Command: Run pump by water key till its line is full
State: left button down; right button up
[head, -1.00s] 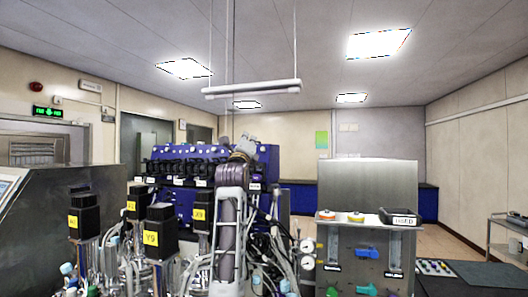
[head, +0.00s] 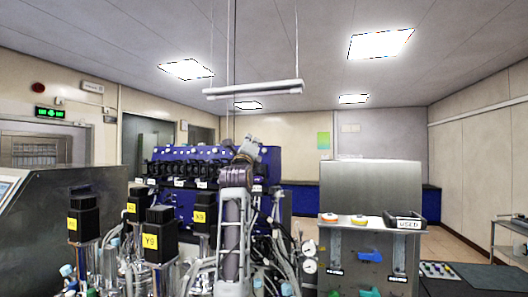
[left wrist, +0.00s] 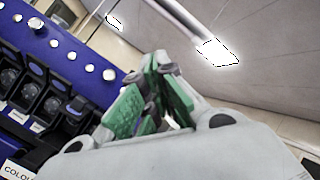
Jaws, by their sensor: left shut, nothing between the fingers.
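The blue pump unit (head: 175,200) stands behind the black-topped valves in the head view, with a row of black pump heads (head: 185,168) along it. In the left wrist view the pump unit's blue face (left wrist: 75,62) fills the left side, with round white keys (left wrist: 72,57) above dark pump heads (left wrist: 50,105). My left gripper (head: 247,148) is raised in front of the unit's right part; its green-padded fingers (left wrist: 150,100) are shut and empty, apart from the keys in the wrist picture. I cannot tell which key is water or how full its line is. My right gripper is not in view.
Black valve heads with yellow labels (head: 158,235) and many tubes (head: 275,250) crowd the near left and middle. A steel panel (head: 370,190) with gauges and coloured fittings stands to the right. A grey cart (head: 510,240) is at the far right.

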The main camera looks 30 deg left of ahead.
aim_at(264, 151)
pick_arm(q)
jog(key=w+a+f+p, duration=0.1)
jog(key=w+f, duration=0.1)
jog(key=w, duration=0.5)
jog(key=shift+a+p, duration=0.35)
dwell(1.2)
jog(key=shift+w+a+f, duration=0.1)
jog(key=shift+w+f, duration=0.05)
jog(key=shift+w, duration=0.4)
jog(key=shift+w+a+f, duration=0.1)
jog(key=shift+w, duration=0.4)
dwell(2.0)
jog(key=shift+s, duration=0.2)
jog(key=shift+s+d+r+b, duration=0.1)
jog(key=shift+s+r+b, duration=0.1)
jog(key=shift+s, duration=0.2)
jog(key=shift+s+d+r+b, duration=0.1)
jog(key=shift+s+b, duration=0.1)
jog(key=shift+s, duration=0.2)
jog(key=shift+s, duration=0.15)
